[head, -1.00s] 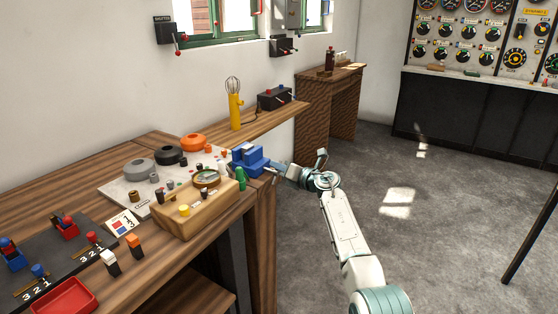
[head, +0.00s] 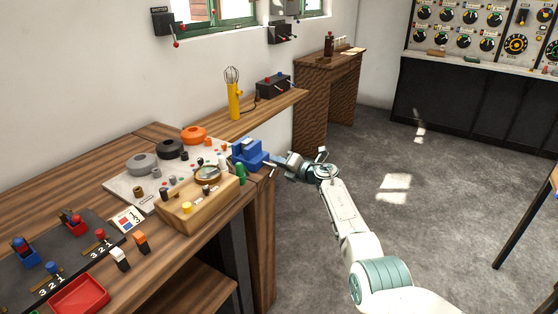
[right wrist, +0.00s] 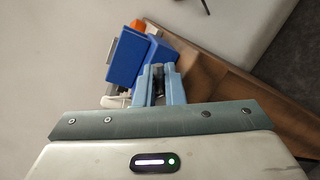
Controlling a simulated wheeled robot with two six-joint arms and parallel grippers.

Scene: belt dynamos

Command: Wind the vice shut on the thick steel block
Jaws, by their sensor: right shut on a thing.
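The blue vice (head: 249,153) sits at the right end of the workbench. It also shows in the right wrist view (right wrist: 128,57), just beyond my fingers. My right gripper (head: 273,163) reaches the vice from the right. In the right wrist view its two fingers (right wrist: 158,82) are closed around a dark part at the front of the vice, which looks like its winding handle (right wrist: 158,88). The handle is mostly hidden between the fingers. I cannot make out the thick steel block or the gap between the jaws. My left gripper is not in view.
A wooden block with a round lens (head: 208,172) and a green piece (head: 241,174) stand close to the vice. A yellow whisk-like tool (head: 234,98) and a switch box (head: 273,86) are on the shelf behind. Open floor lies to the right.

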